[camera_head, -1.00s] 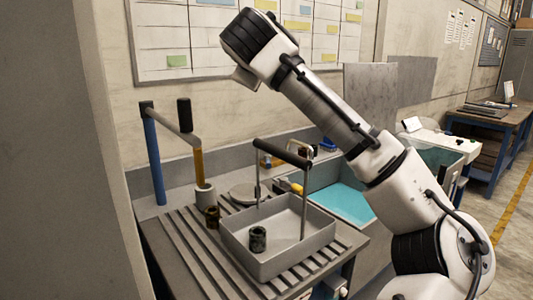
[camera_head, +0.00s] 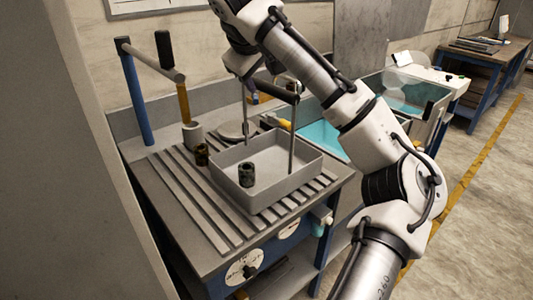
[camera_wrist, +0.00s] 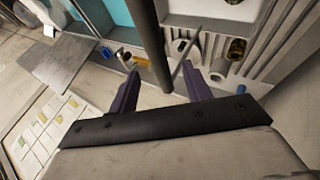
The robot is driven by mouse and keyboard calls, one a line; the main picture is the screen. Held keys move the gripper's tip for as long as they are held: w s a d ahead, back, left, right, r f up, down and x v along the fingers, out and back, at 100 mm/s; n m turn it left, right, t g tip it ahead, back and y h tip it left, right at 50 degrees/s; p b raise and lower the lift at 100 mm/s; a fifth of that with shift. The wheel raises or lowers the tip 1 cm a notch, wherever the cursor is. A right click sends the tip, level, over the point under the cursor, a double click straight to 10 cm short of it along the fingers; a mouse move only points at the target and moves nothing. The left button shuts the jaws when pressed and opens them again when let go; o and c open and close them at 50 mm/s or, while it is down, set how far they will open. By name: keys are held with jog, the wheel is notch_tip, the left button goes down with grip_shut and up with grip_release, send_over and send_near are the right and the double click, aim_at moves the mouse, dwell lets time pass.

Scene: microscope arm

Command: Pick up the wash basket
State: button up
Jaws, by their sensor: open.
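The wash basket (camera_head: 275,192) is a grey open tray on the slatted bench top, with upright rods and a black handle bar (camera_head: 280,91) above it. A dark ribbed cup (camera_head: 246,174) stands inside it. In the wrist view my gripper (camera_wrist: 160,78) is open and empty, with two purple fingers. The black handle bar (camera_wrist: 150,40) runs between the fingers in that view; contact and exact depth cannot be told. Part of the basket (camera_wrist: 205,14) shows at the top.
A brown cup (camera_head: 201,154) and a pale cup (camera_head: 192,134) stand left of the basket. A blue post (camera_head: 137,95) with a grey bar rises behind them. A teal-lined sink (camera_head: 322,140) lies to the right. Floor on the right is clear.

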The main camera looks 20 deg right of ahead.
aim_at(266, 84)
jog(key=x, duration=0.1)
jog(key=p+x, duration=0.1)
jog(key=x, duration=0.1)
jog(key=p+x, duration=0.1)
jog(key=shift+s+d+f, duration=0.1)
jog(key=shift+d+f, duration=0.25)
jog(key=shift+d, duration=0.1)
jog(key=shift+w+d+f, duration=0.1)
jog(key=shift+w+f, duration=0.2)
jog(key=shift+f, duration=0.15)
grip_shut()
jog(key=shift+r, duration=0.15)
